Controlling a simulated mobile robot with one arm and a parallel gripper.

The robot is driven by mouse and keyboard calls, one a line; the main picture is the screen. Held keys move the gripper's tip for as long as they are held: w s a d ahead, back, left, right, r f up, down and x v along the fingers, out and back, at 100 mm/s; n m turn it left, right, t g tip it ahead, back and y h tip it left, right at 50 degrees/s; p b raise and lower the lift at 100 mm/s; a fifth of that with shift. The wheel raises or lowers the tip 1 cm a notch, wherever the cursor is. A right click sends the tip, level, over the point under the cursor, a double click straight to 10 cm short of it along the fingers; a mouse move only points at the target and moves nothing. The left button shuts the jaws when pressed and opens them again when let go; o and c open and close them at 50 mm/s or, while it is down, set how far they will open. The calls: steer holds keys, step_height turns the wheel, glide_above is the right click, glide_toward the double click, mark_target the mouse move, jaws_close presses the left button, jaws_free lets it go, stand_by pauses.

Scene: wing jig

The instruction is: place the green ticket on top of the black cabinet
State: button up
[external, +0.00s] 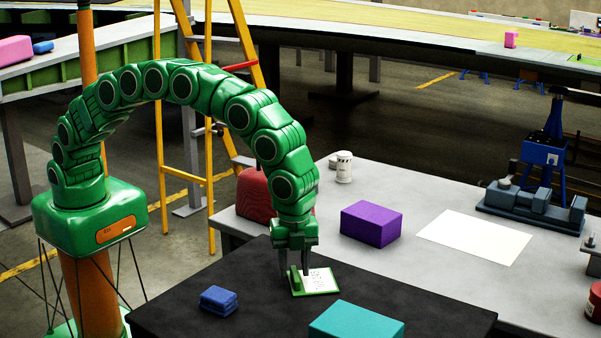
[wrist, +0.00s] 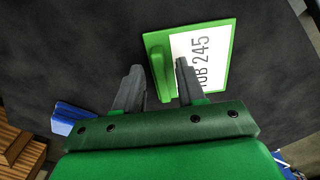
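The green ticket (external: 326,285) is a green plate with a white printed sheet and a raised green ridge along its left side. It appears to lie flat on the black top, which looks like the black cabinet (external: 253,318). In the wrist view the ticket (wrist: 232,50) shows part of its print, "245". My gripper (external: 295,270) points down at the ticket. In the wrist view my gripper (wrist: 160,68) is open, with one finger on each side of the ridge and a gap visible on the left. The right finger covers part of the sheet.
On the black top, a blue block (external: 219,300) lies to the left and a teal block (external: 356,322) to the front right. The grey table (external: 440,280) behind holds a purple box (external: 371,224), a white sheet (external: 475,238), a white canister (external: 344,167) and a vise (external: 530,207).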

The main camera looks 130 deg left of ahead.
step_height(320, 180, up, 12)
steer(key=s+d+r+n, duration=0.1)
steer(key=s+d+r, duration=0.1)
steer(key=s+r, duration=0.35)
steer(key=s+d+r+n, duration=0.1)
steer(key=s+d+r, duration=0.15)
steer(key=s, duration=0.65)
steer(key=s+d+n+g, duration=0.1)
steer(key=s+n, duration=0.6)
steer(key=s, duration=3.7)
steer(key=shift+s+d+f+g, duration=0.3)
steer(key=shift+f+g, duration=0.1)
steer(key=shift+f, duration=0.05)
